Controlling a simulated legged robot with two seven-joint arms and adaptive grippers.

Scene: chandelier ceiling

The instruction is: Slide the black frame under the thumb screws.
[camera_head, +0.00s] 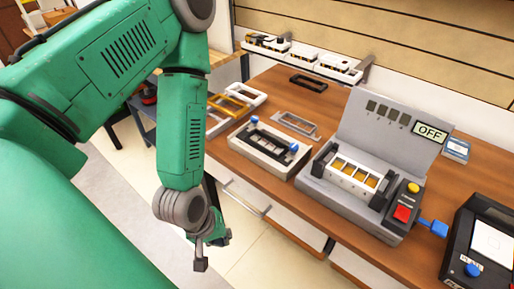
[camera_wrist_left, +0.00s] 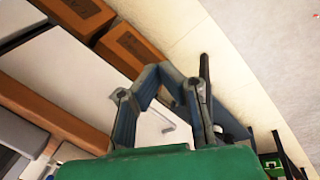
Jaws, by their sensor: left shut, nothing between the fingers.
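A fixture (camera_head: 245,149), a light grey block, stands on the wooden table left of centre, with a dark rectangular frame (camera_head: 262,137) on its top. Two blue thumb screws (camera_head: 294,147) sit at its ends, one at the far left and one at the right. Whether the dark frame's edges lie under the screws is too small to tell. A separate loose black frame (camera_head: 308,83) lies flat at the back of the table. My left gripper (camera_head: 201,262) hangs below and in front of the table, apart from both frames, shut and empty. It also shows in the left wrist view (camera_wrist_left: 165,72). My right gripper is out of view.
A grey machine (camera_head: 390,130) with an OFF display and a red button stands right of the fixture. A grey frame (camera_head: 296,123) lies behind the fixture; yellow and white frames (camera_head: 228,104) lie left. A black device (camera_head: 484,245) is at the right edge.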

